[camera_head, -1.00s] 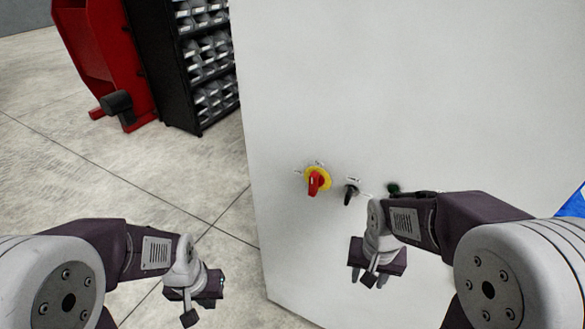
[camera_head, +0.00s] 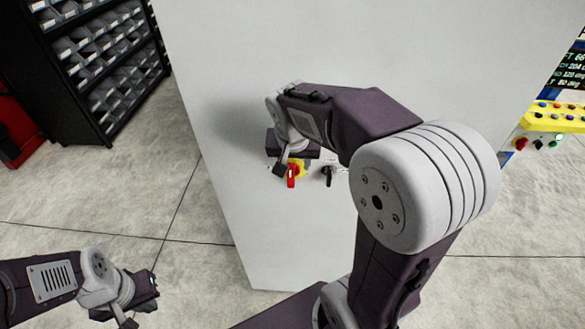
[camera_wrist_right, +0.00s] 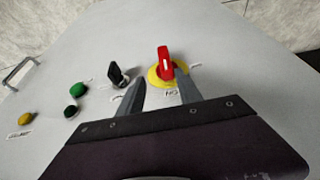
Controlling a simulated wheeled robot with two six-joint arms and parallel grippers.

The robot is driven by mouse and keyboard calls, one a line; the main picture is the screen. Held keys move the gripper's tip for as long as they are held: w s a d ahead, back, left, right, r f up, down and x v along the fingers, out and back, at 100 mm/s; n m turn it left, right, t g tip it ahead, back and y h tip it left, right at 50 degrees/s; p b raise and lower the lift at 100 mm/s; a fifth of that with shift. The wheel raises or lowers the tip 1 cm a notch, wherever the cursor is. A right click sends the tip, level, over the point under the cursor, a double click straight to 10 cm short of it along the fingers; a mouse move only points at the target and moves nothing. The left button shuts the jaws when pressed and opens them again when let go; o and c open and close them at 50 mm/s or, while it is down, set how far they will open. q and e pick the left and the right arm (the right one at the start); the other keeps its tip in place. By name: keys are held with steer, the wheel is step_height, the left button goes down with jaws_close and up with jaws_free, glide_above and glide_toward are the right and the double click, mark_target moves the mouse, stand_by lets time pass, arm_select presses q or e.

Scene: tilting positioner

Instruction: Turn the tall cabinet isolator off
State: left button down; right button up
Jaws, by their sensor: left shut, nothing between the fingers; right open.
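The tall cabinet (camera_head: 235,60) is a plain white box. Its isolator is a red handle (camera_head: 291,177) on a yellow disc (camera_head: 303,168), partly hidden by my right gripper (camera_head: 293,150) in the head view. In the wrist view the red handle (camera_wrist_right: 165,62) stands upright in the picture on the yellow disc (camera_wrist_right: 153,78), with an "ON" label beside it. My right gripper (camera_wrist_right: 160,80) is open and empty. The handle lies just beyond its tips, nearer the right-hand finger; contact cannot be told. My left gripper (camera_head: 138,302) is shut and empty, low at the left, away from the cabinet.
A black selector switch (camera_wrist_right: 116,73) sits close to the isolator, near the other finger. Green (camera_wrist_right: 78,89), black (camera_wrist_right: 71,111) and yellow (camera_wrist_right: 25,118) controls lie further left. A bin rack (camera_head: 95,70) stands at left, a yellow control panel (camera_head: 555,118) at right.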

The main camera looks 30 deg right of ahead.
mark_target(291, 170)
steer(key=f, duration=0.1)
steer(key=w+f, duration=0.2)
steer(key=shift+w+a+f, duration=0.25)
steer(key=shift+a+f, duration=0.05)
steer(key=shift+f, duration=0.05)
steer(key=shift+x, duration=1.05)
steer(key=shift+s+d+f, duration=0.15)
steer(key=shift+s+d, duration=0.15)
steer(key=shift+d, duration=0.2)
steer(key=shift+w+a, duration=0.1)
steer(key=shift+a, duration=0.05)
steer(key=shift+c, duration=1)
steer(key=shift+w+a, duration=0.1)
jaws_close()
arm_select(q)
steer(key=shift+w+a+r, duration=0.1)
steer(key=shift+w+a, duration=0.25)
steer(key=shift+a, duration=0.05)
